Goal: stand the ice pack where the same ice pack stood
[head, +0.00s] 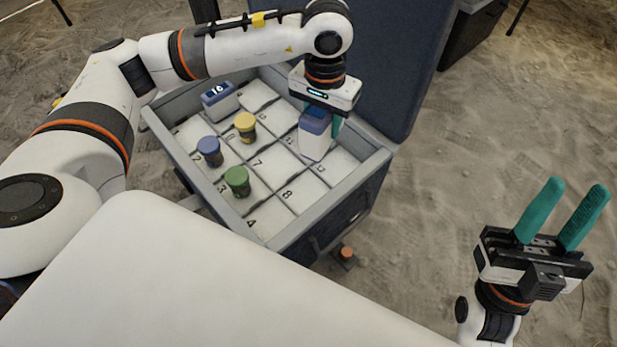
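A white block with a blue top, which looks like an ice pack (315,142), is upright in or just above a right-hand cell of the grey compartment tray (371,167). My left gripper (322,122) points down over it, its teal fingers around its upper part, and appears shut on it. The far finger is mostly hidden. Whether its base touches the tray floor is unclear. A similar white block with a blue top and white marking (220,101) stands in the tray's back left. My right gripper (577,192) is open and empty, fingers up, right of the tray.
A blue-lidded jar (210,151), a yellow-lidded jar (245,127) and a green-lidded jar (237,181) stand in numbered cells on the left. Several other cells are bare. The raised dark blue lid (385,65) stands behind. Sandy ground surrounds the case.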

